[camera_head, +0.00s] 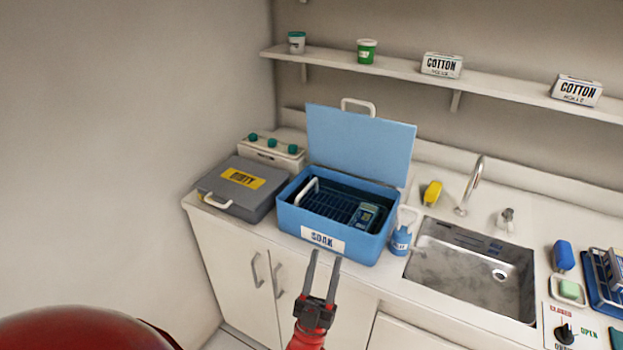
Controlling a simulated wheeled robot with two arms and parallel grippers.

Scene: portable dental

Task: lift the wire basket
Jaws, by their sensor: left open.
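The wire basket (327,202) sits inside the blue box labelled SOAK (367,248) on the counter. A white handle (307,190) rises at the basket's left end. A small dark item with a pale label (365,213) lies at its right side. The box's blue lid (360,142) stands open at the back. My left gripper (323,258) is open and empty, in front of the box, its two fingers pointing up toward the SOAK label. My right gripper is not in view.
A grey DIRTY case (262,203) stands left of the box. A blue bottle (400,240) stands close to its right, then the sink (460,283) and faucet (475,180). A shelf (500,84) runs along the wall above.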

